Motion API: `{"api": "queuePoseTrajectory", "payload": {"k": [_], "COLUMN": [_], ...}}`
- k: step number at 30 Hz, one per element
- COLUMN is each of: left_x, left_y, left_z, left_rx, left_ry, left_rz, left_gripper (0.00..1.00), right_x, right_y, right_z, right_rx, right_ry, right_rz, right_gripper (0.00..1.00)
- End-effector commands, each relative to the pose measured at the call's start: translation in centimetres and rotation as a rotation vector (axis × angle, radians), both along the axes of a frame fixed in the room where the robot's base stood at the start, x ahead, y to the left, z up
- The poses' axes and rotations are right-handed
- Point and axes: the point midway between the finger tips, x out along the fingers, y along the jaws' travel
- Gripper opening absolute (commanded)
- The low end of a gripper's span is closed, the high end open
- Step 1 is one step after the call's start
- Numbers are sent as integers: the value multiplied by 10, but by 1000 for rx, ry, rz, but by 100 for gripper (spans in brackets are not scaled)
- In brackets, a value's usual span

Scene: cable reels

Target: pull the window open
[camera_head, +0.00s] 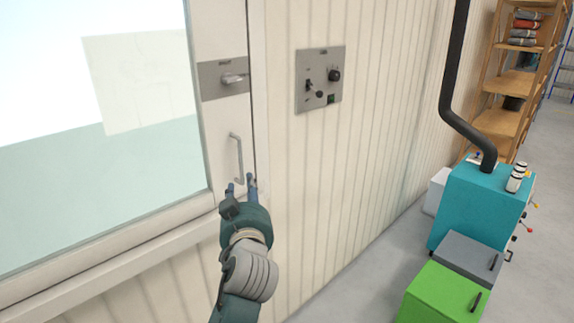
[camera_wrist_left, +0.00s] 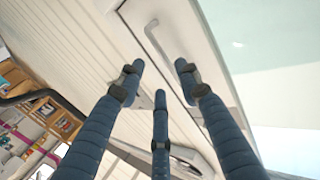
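The window (camera_head: 203,125) is a pale frame with a large glass pane. It looks shut. A grey bar handle (camera_head: 237,158) stands upright on its right-hand frame part, below a grey plate with a latch (camera_head: 233,78). My left gripper (camera_head: 240,185) is at the lower end of the handle, with its blue fingers pointing up at it. In the left wrist view the fingers are spread and empty, and the handle (camera_wrist_left: 157,38) lies beyond their tips, apart from them. My right gripper is in neither view.
A switch panel (camera_head: 320,79) is on the ribbed wall right of the window. A teal machine (camera_head: 478,212) with a black pipe (camera_head: 450,95), a grey box (camera_head: 468,255) and a green box (camera_head: 443,294) stand at the right. Wooden shelves (camera_head: 506,85) are behind.

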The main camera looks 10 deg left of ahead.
Motion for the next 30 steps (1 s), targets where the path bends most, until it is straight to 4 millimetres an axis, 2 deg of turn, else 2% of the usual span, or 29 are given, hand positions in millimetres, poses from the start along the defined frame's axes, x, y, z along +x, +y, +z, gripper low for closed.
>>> {"api": "queuePoseTrajectory", "payload": {"k": [2,5,8,21,30], "left_x": [-5,-4,7,80,95], "left_y": [5,9,12,36,40], "left_z": [20,30,31,30,28], "left_rx": [-17,-22,-21,-18,-22], "left_ry": [-40,-56,-55,-53,-54], "left_rz": [19,28,27,26,24], "left_gripper": [34,34,34,34,34], "right_x": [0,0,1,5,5], "right_y": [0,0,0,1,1], "right_z": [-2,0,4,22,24], "right_rx": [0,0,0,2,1], "right_ry": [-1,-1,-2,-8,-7], "right_rz": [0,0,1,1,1], "right_gripper": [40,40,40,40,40]}}
